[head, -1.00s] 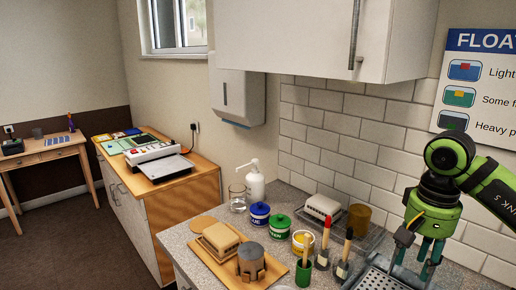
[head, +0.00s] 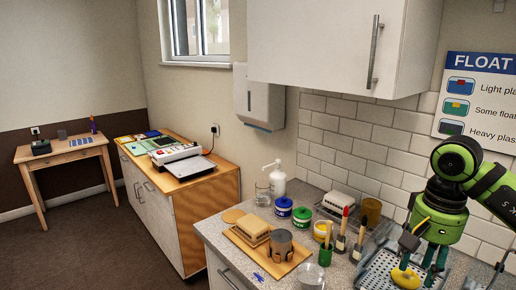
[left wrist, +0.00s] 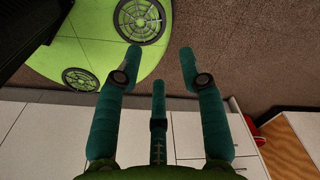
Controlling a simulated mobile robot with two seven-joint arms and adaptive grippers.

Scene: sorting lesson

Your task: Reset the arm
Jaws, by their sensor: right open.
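My right gripper (head: 415,268) is over the grey perforated drainer (head: 378,272) at the lower right of the head view. It is open, with its teal fingers pointing down. A yellow rounded thing (head: 405,278) shows at its fingertips, and I cannot tell whether they touch it. In the left wrist view my left gripper (left wrist: 159,62) is open, its teal fingers spread with nothing between them. Brown floor and white cabinet fronts show behind it. The left arm does not show in the head view.
A wall cabinet (head: 310,45) hangs above. Open floor (head: 100,255) lies at left.

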